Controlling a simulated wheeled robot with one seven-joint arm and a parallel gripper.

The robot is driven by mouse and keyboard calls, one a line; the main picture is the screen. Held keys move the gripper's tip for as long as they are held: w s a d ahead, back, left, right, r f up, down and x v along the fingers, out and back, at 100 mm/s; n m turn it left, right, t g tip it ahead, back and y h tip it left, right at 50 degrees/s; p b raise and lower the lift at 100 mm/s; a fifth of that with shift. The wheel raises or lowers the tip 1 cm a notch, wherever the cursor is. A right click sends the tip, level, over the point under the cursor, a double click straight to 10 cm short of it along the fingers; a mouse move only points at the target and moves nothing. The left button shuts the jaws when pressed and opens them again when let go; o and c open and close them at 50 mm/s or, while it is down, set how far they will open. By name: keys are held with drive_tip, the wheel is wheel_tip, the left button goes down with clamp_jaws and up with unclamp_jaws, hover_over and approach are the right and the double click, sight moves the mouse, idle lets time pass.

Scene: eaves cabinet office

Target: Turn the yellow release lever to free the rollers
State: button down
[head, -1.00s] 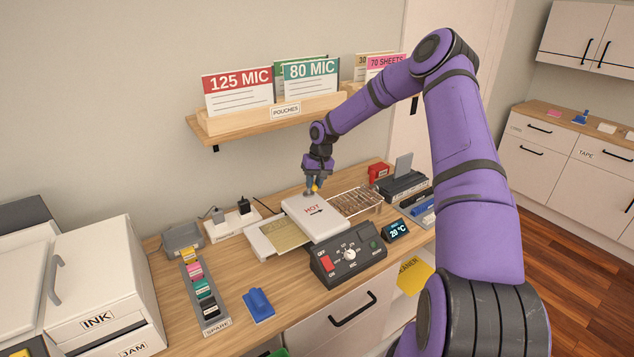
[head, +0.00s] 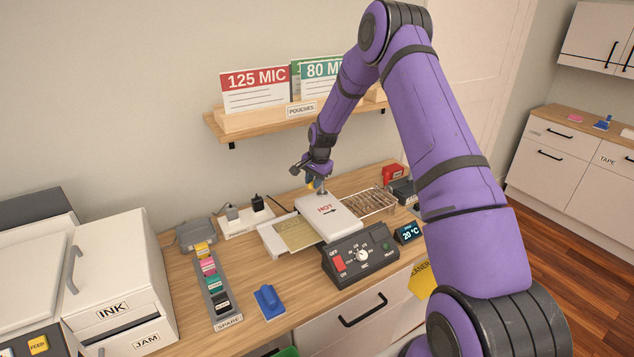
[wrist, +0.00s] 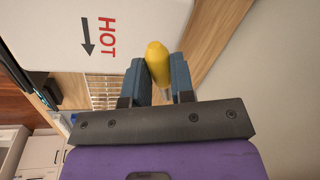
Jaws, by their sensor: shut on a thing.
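The yellow release lever (wrist: 157,62) stands between the two fingers of my gripper (wrist: 160,80) in the wrist view, and the fingers are shut on it. In the head view my gripper (head: 315,182) is at the back edge of the white laminator (head: 328,217) marked HOT with an arrow. Only a little of the yellow lever (head: 310,185) shows there, mostly hidden by the fingers. The rollers are hidden inside the laminator. A gold-coloured sheet (head: 297,234) lies at its left side.
A wire rack (head: 372,203) stands right of the laminator. A dark control box (head: 360,256) with a dial and red switch sits in front, beside a display reading 20 °C (head: 409,233). The pouch shelf (head: 300,115) is on the wall above.

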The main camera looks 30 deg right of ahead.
drive_tip(key=shift+w+a+m, duration=0.15)
drive_tip(key=shift+w+m, duration=0.15)
drive_tip(key=shift+m, duration=0.2)
drive_tip(key=c, duration=1)
unclamp_jaws()
drive_tip(key=shift+o, duration=0.2)
wheel_tip(320, 180, up, 11)
drive_tip(key=s, duration=0.2)
drive_tip(key=shift+d+f, duration=0.2)
drive_tip(key=shift+d, duration=0.15)
drive_tip(key=shift+r, duration=0.1)
